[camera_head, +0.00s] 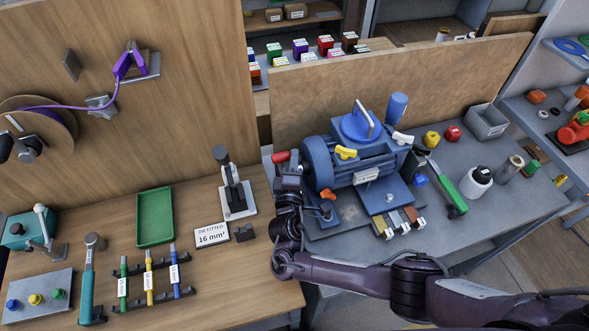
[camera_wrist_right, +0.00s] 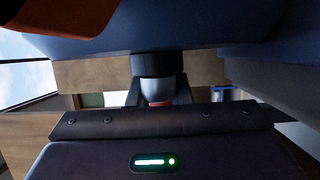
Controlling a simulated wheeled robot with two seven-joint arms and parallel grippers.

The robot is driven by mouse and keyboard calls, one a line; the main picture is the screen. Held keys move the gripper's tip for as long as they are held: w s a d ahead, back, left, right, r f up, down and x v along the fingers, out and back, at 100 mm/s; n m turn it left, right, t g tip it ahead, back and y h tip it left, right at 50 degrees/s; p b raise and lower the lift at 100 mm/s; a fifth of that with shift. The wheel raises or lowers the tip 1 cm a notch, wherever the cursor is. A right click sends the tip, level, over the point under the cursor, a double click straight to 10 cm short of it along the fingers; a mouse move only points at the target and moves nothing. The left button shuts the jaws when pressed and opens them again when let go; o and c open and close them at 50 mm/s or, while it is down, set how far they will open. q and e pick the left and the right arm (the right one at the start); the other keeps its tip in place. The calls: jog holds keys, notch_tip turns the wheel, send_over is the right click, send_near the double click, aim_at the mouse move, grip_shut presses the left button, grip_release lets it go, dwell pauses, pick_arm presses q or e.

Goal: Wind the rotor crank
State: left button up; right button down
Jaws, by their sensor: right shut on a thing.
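The blue rotor machine (camera_head: 350,158) stands on the grey bench, with a round blue drum (camera_head: 318,163) at its left end. A red grip (camera_head: 281,157), seemingly the rotor crank's handle, shows left of the drum. My right gripper (camera_head: 288,172) is beside the drum, just under the red grip, and hides much of the crank. In the right wrist view its dark fingers (camera_wrist_right: 158,100) are shut around a pale grey, round part with a red band (camera_wrist_right: 160,92), apparently the crank handle. Blue machine housing fills the top of that view. My left gripper is not seen.
A green-handled tool (camera_head: 448,190) lies to the right. A wooden board (camera_head: 400,80) stands behind. The wooden bench at left holds a green tray (camera_head: 155,217) and a black toggle clamp (camera_head: 233,185).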

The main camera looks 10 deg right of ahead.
jog(key=shift+m+t+b, duration=0.3)
jog(key=shift+t+b, duration=0.2)
jog(key=shift+b, duration=0.05)
jog(key=shift+r, duration=0.1)
jog(key=c, duration=1.3)
grip_release()
jog(key=v, duration=0.6)
jog(key=shift+s, duration=0.3)
jog(key=shift+s+a, duration=0.15)
jog(key=shift+s, duration=0.45)
